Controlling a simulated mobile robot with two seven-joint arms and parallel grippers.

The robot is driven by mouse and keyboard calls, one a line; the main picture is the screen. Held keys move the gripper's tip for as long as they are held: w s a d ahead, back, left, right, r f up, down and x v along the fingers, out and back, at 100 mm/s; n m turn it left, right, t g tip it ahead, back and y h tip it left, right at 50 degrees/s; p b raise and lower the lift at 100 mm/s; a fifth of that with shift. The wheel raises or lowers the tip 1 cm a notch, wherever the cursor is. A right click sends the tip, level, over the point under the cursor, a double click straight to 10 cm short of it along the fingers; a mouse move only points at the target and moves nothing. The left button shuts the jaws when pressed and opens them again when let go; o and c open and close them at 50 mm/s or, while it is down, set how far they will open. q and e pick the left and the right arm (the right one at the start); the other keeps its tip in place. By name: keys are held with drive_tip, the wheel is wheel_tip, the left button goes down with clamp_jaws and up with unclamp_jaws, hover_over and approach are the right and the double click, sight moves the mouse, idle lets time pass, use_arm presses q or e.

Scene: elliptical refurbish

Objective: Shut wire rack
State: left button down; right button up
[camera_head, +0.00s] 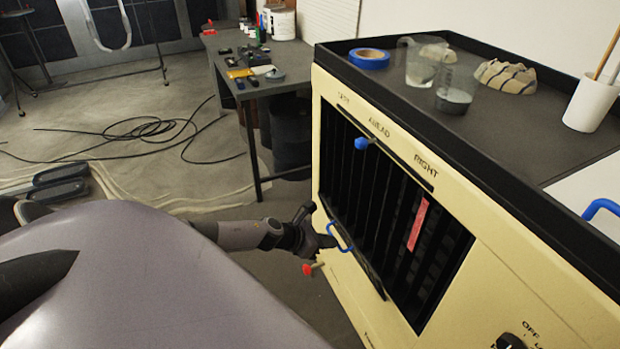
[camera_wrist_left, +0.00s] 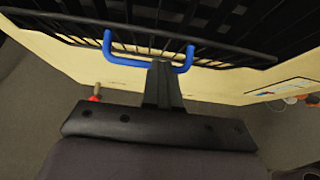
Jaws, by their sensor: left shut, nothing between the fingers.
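The black wire rack (camera_head: 370,275) sits low at the front of the dark slatted opening in the cream cabinet (camera_head: 480,240). Its front edge stands out a little from the cabinet face. A blue loop handle (camera_head: 340,237) is on its front; the handle also spans the upper middle of the left wrist view (camera_wrist_left: 150,57). My left gripper (camera_head: 328,241) is shut and empty, with its fingertips at the handle. In the left wrist view the finger (camera_wrist_left: 161,85) overlaps the handle's bar; whether it touches is unclear. My right gripper is not in view.
Cups, blue tape (camera_head: 369,59) and a white pot (camera_head: 591,103) stand on the cabinet top. A grey table (camera_head: 275,92) is behind; cables lie on the floor.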

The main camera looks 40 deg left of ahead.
sight(342, 231)
use_arm(q)
drive_tip(key=shift+w+d+r+p, duration=0.25)
drive_tip(key=shift+w+r, duration=0.15)
drive_tip(key=shift+w, duration=0.15)
drive_tip(key=shift+w+d+r+p, duration=0.15)
drive_tip(key=shift+w+d+r, duration=0.1)
drive_tip(key=shift+w+r, duration=0.2)
drive_tip(key=shift+w+d+r, duration=0.15)
drive_tip(key=shift+w, duration=0.3)
drive_tip(key=shift+w+d+r, duration=0.1)
drive_tip(key=shift+w+d, duration=0.05)
drive_tip(key=shift+w, duration=0.25)
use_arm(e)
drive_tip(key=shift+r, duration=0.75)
